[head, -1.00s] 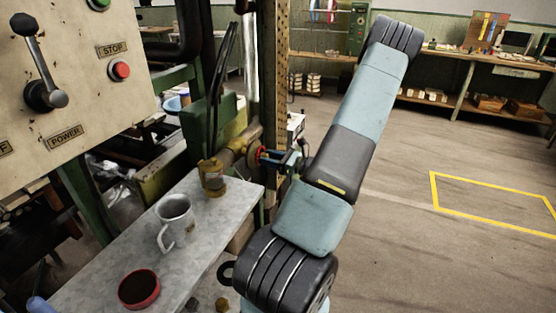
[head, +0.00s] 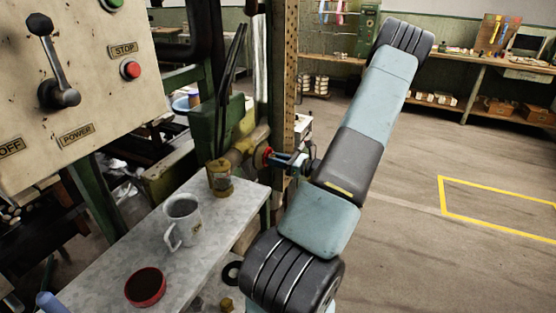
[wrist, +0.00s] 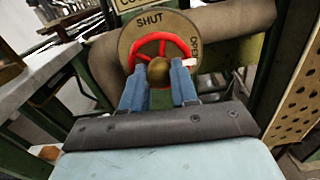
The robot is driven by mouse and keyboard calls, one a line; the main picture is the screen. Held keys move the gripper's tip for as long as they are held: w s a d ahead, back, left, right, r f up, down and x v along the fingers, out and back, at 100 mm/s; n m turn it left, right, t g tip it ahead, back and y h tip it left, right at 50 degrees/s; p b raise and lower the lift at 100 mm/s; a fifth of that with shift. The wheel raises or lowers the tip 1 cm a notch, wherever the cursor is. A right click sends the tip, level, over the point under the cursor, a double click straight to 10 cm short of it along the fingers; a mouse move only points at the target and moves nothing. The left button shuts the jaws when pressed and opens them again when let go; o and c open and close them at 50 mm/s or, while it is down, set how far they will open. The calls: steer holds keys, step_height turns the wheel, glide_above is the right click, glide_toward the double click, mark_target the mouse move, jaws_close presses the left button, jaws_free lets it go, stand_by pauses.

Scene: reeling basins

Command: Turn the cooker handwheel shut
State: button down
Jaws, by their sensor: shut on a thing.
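The cooker handwheel (wrist: 144,46) is a red spoked ring with a brass hub, in front of a round plate (wrist: 185,24) lettered SHUT at the top and OPEN at the right. The fingers are shut on the wheel; exact contact is partly hidden.
A control panel (head: 70,70) with lever and red stop button (head: 130,69) stands at upper left. The floor at right is clear.

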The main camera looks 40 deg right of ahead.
steer(key=m, duration=2.8)
steer(key=shift+d+f, duration=0.1)
steer(key=c, duration=1)
jaws_free()
steer(key=shift+s, duration=0.1)
